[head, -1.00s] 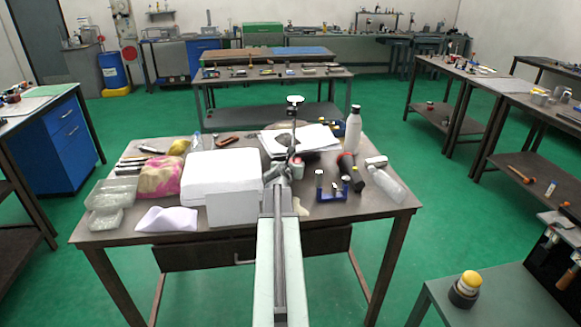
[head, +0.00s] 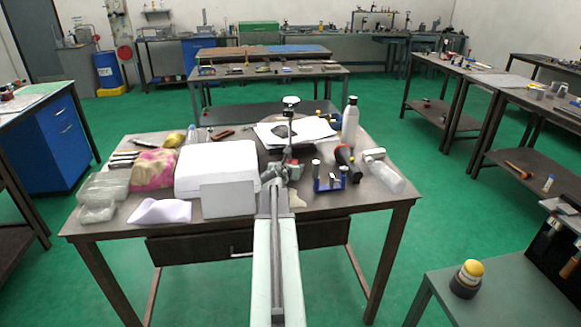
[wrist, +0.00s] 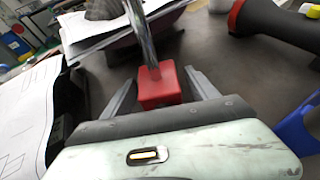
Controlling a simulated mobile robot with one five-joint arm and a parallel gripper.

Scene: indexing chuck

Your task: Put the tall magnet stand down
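The tall magnet stand (head: 290,128) has a red block base, a metal post and a white round top. It stands upright over the cluttered table (head: 345,208), near its middle. In the wrist view the red base of the stand (wrist: 160,90) sits between the two grey fingers of my gripper (wrist: 160,78), close against both, and the post rises out of the top of the picture. My gripper (head: 284,174) appears shut on the base. I cannot tell whether the base touches the table.
A white box (head: 217,168) is left of the stand. A blue holder (head: 329,178), a red-and-black tool (head: 347,160) and a white bottle (head: 350,122) are to the right. Papers (head: 310,130) lie behind.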

